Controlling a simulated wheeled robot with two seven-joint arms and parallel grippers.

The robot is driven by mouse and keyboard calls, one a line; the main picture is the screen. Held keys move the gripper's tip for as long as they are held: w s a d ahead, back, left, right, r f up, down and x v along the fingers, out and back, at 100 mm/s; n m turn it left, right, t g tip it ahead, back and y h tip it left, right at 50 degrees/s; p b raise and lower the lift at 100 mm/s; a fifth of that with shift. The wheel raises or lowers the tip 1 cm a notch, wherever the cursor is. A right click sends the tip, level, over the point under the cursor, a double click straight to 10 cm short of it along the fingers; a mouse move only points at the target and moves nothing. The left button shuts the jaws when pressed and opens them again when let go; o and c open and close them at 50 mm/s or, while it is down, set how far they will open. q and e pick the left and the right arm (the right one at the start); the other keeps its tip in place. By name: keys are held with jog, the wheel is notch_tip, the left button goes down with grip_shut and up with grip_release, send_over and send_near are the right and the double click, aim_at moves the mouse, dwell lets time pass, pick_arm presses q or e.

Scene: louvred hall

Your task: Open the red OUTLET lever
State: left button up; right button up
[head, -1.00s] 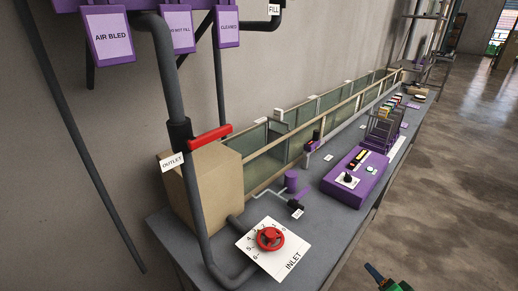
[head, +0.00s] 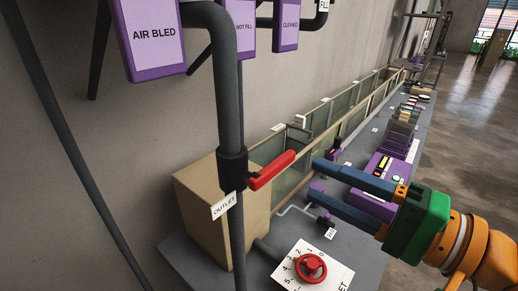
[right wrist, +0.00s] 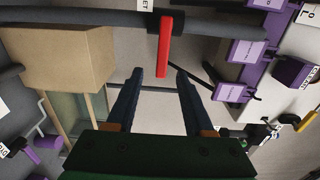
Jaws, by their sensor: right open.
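The red OUTLET lever (head: 272,170) sticks out sideways from a dark collar (head: 232,168) on the upright grey pipe (head: 228,90). The white OUTLET tag (head: 223,205) hangs just below it. My right gripper (head: 316,181) has blue fingers and a green body. It is open and empty, with its fingertips a little to the right of the lever's free end. In the right wrist view the red lever (right wrist: 165,48) points toward the gap between the two fingertips (right wrist: 159,76), its end about level with them. My left gripper is out of view.
A tan box (head: 215,200) stands behind the pipe. The red INLET handwheel (head: 311,268) sits on a numbered white plate below. Purple signs (head: 150,35) hang above. A long glass-sided channel (head: 340,125) and a purple control box (head: 378,180) lie along the bench.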

aim_at(285, 165)
jog(key=p+x, duration=0.1)
jog(key=x, duration=0.2)
jog(key=p+x, duration=0.1)
jog(key=x, duration=0.2)
jog(key=shift+w+a+r, duration=0.1)
jog(key=shift+a+r, duration=0.05)
jog(key=shift+r, duration=0.05)
jog(key=shift+r+p, duration=0.15)
jog(key=shift+p, duration=0.5)
jog(key=shift+w, duration=0.15)
jog(key=shift+w+a+p, duration=0.15)
jog(key=shift+a+p, duration=0.1)
jog(key=shift+p, duration=0.1)
jog(key=shift+w+a, duration=0.1)
jog(key=shift+a, duration=0.15)
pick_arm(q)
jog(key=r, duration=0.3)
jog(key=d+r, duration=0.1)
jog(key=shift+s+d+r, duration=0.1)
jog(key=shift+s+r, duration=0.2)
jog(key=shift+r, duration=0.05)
pick_arm(e)
grip_shut()
